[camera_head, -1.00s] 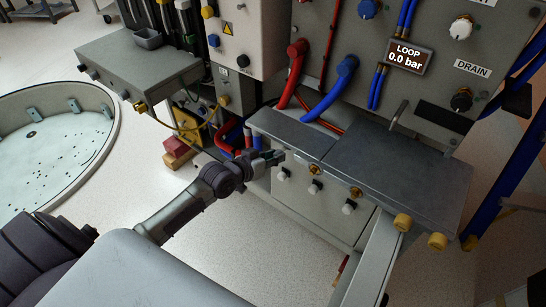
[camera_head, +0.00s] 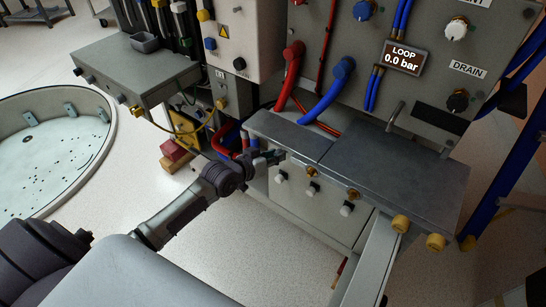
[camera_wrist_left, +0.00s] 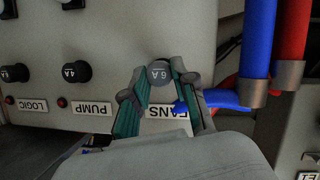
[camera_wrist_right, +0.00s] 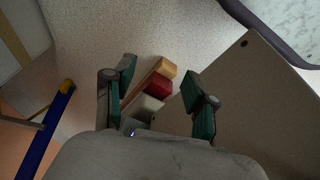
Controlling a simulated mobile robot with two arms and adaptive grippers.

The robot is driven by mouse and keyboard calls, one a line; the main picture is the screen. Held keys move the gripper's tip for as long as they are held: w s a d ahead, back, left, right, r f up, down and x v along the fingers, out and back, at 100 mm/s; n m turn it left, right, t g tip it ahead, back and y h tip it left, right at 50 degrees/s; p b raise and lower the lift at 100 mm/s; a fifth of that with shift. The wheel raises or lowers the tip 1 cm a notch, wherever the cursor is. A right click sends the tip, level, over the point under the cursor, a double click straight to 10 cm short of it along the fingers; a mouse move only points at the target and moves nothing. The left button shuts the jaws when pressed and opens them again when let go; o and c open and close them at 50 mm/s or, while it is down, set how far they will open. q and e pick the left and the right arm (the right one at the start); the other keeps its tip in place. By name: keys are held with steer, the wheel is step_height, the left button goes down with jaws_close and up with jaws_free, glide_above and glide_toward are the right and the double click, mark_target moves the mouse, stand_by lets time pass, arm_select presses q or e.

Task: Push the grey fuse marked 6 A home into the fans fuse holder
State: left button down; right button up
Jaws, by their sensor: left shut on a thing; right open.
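The grey fuse marked 6 A (camera_wrist_left: 159,72) shows in the left wrist view, between the fingertips of my left gripper (camera_wrist_left: 159,80). The gripper is shut on it, in front of the grey panel above the FANS label (camera_wrist_left: 167,112). The fuse hides the fans fuse holder, so I cannot tell how deep it sits. In the head view my left gripper (camera_head: 272,157) is at the left part of the bench front; the fuse cannot be made out there. My right gripper (camera_wrist_right: 160,95) is open and empty in the right wrist view, above the floor.
Black fuse caps marked 4 A (camera_wrist_left: 76,72) and 1 A (camera_wrist_left: 14,73) sit left of the fans position, over the PUMP and LOGIC labels. Blue (camera_wrist_left: 258,45) and red (camera_wrist_left: 291,45) hoses run close on the right. Coloured blocks (camera_wrist_right: 157,87) lie below my right gripper.

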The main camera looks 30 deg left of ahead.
arm_select(q)
steer(key=shift+w, duration=0.15)
arm_select(e)
steer(key=shift+s+f, duration=0.1)
steer(key=shift+s, duration=0.05)
arm_select(q)
steer(key=shift+w+d, duration=0.1)
steer(key=shift+w, duration=0.3)
steer(key=shift+w+b, duration=0.3)
steer(key=shift+w, duration=0.05)
steer(key=c, duration=0.8)
jaws_free()
steer(key=shift+w, duration=0.1)
steer(key=shift+c, duration=0.2)
arm_select(e)
steer(key=shift+w+v, duration=0.25)
steer(key=shift+v, duration=0.7)
steer(key=shift+w, duration=0.1)
